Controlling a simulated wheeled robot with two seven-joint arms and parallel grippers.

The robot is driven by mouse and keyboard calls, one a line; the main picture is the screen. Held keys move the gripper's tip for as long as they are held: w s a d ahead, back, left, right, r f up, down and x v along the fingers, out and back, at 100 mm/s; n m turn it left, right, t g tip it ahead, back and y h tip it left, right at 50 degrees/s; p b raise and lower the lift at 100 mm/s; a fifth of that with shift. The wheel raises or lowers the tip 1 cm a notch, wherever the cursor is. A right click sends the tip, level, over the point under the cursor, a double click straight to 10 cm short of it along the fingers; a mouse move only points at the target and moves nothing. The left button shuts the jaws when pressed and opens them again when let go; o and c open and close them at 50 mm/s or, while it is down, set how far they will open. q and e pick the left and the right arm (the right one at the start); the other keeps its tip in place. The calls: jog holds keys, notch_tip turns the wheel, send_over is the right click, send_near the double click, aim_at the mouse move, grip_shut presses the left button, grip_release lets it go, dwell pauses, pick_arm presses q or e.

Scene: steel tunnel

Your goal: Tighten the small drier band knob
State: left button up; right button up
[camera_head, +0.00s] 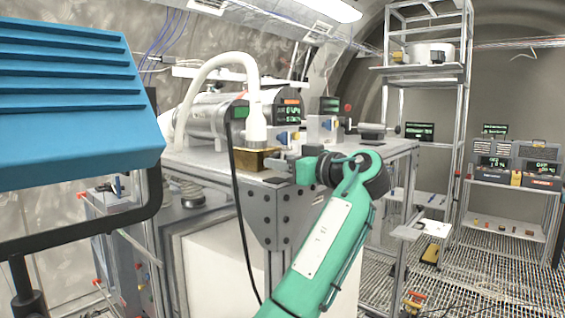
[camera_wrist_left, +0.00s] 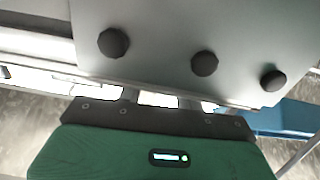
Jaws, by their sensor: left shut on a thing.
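My left gripper (camera_head: 283,164), on the green arm, is at the near corner of the bench, just right of a brass-coloured block (camera_head: 254,159). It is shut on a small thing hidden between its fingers. I cannot make out the small drier band knob for certain in either view. A white upright cylinder (camera_head: 256,118) with a thick white hose (camera_head: 219,62) stands above the block. In the left wrist view my gripper (camera_wrist_left: 158,101) lies under a grey metal plate with three dark round bolt heads (camera_wrist_left: 205,63). My right gripper is in neither view.
A bench (camera_head: 386,156) carries a steel cylinder (camera_head: 206,117) and boxes with green displays (camera_head: 289,113). A black cable (camera_head: 236,215) hangs in front. A blue ribbed panel (camera_head: 75,95) fills the left. Shelf racks (camera_head: 423,71) stand on the right over a grated floor.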

pick_arm(q)
jog(key=shift+f+m+b, duration=0.1)
jog(key=shift+m+b, duration=0.85)
jog(key=shift+m, duration=0.15)
jog(key=shift+c, duration=0.2)
jog(key=shift+m+b, duration=0.4)
jog(key=shift+m, duration=0.6)
jog(key=o, duration=1)
jog(key=shift+a, duration=0.1)
